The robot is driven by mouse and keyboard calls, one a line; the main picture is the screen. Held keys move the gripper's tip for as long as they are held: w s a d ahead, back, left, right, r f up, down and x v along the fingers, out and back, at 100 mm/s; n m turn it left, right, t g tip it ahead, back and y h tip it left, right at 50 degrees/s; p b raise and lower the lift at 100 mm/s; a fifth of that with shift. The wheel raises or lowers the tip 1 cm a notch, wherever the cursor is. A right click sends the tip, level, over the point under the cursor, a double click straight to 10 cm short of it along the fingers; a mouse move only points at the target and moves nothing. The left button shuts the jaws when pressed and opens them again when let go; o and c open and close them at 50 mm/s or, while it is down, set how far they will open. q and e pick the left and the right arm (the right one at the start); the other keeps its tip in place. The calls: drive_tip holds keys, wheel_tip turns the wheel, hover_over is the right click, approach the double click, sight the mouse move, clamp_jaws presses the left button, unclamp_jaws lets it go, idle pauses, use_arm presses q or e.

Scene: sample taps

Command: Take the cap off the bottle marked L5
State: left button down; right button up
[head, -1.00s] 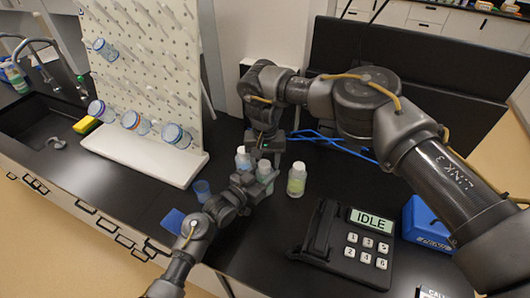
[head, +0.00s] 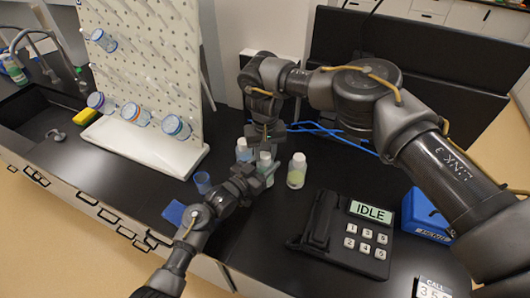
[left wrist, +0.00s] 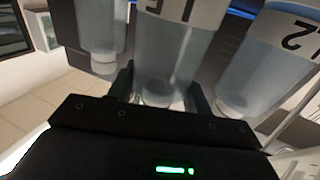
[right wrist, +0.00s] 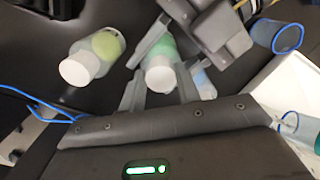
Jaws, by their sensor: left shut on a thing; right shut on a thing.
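Three capped bottles stand in a row on the black bench. My right gripper (right wrist: 160,88) comes from above and is shut on that bottle's white cap (right wrist: 160,78). The cap appears seated on the bottle.
A blue-rimmed cup (head: 202,182) and a blue pad (head: 174,212) lie left of my left gripper. A pegboard rack (head: 150,150) stands behind left. A keypad device reading IDLE (head: 350,232) and a blue box (head: 425,215) are at the right. Blue tubing (head: 335,133) lies behind the bottles.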

use_arm(q)
drive_tip(key=shift+w+a, duration=0.1)
use_arm(e)
drive_tip(key=n, duration=0.7)
drive_tip(key=shift+w+d, duration=0.15)
drive_tip(key=shift+d, duration=0.1)
drive_tip(key=n, duration=0.7)
drive_tip(key=shift+w+n, duration=0.15)
drive_tip(key=shift+n, duration=0.15)
drive_tip(key=n, duration=0.4)
drive_tip(key=shift+w+n, duration=0.1)
drive_tip(key=shift+n, duration=0.3)
drive_tip(key=n, duration=0.2)
drive_tip(key=shift+n, duration=0.4)
drive_tip(key=n, duration=0.5)
drive_tip(key=shift+w+a+r, duration=0.1)
drive_tip(key=shift+a, duration=0.05)
drive_tip(key=n, duration=0.5)
drive_tip(key=shift+a+n, duration=0.15)
drive_tip(key=shift+n, duration=0.25)
drive_tip(key=n, duration=0.6)
drive_tip(key=shift+a, duration=0.1)
drive_tip(key=n, duration=0.5)
drive_tip(key=shift+n, duration=0.4)
drive_tip(key=n, duration=0.6)
drive_tip(key=shift+s+n, duration=0.3)
drive_tip(key=shift+s, duration=0.05)
